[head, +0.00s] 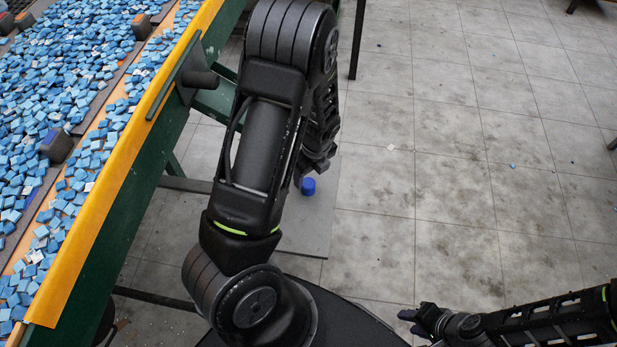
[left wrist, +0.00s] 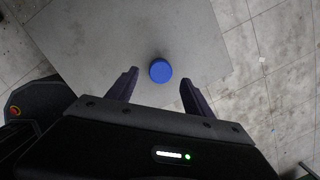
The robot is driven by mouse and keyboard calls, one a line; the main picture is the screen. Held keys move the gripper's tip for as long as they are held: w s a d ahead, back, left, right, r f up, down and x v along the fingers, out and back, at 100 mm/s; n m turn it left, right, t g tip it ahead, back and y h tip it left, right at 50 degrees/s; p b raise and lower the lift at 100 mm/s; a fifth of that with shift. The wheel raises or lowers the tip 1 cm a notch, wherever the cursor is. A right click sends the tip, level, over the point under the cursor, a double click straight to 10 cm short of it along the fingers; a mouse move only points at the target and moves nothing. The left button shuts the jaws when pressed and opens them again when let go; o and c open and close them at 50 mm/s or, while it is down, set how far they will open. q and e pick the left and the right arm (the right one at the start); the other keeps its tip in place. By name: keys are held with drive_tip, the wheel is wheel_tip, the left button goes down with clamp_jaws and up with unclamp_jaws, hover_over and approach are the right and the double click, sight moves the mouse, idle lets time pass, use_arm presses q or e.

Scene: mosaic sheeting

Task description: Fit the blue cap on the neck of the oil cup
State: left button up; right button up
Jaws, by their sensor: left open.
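The blue cap (head: 308,186) sits on a flat grey slab (head: 312,232). In the left wrist view the cap (left wrist: 160,70) appears round, seen from above, in line with the gap between my fingertips. My left gripper (left wrist: 160,82) is open and empty, with clear space between the cap and each finger. In the head view my left arm hides most of this gripper. My right gripper (head: 412,322) is low at the bottom right, far from the cap; its finger opening is unclear. I cannot identify the oil cup with certainty in either view.
A green-framed conveyor with a yellow edge (head: 118,165) runs along the left, covered in blue mosaic pieces (head: 65,65). A dark cylindrical fitting (head: 202,79) sticks out from its side. The tiled floor (head: 450,140) to the right is mostly clear.

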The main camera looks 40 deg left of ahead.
use_arm(q)
drive_tip(key=shift+s+d+r, duration=0.1)
drive_tip(key=shift+d+r, duration=0.05)
drive_tip(key=shift+r, duration=0.7)
drive_tip(key=shift+f, duration=0.1)
drive_tip(key=s+d+f+n+h, duration=0.2)
drive_tip(key=s+d+f+n, duration=0.1)
drive_tip(key=d+n, duration=0.4)
drive_tip(key=s+d+f+n+h, duration=0.2)
drive_tip(key=s+d+n, duration=0.4)
drive_tip(key=d, duration=0.5)
drive_tip(key=s+d+f+n+h, duration=0.2)
drive_tip(key=s+d+n, duration=0.3)
drive_tip(key=d+n, duration=0.4)
drive_tip(key=shift+s+d+f, duration=0.2)
drive_tip(key=shift+d+f, duration=0.1)
drive_tip(key=shift+f, duration=0.55)
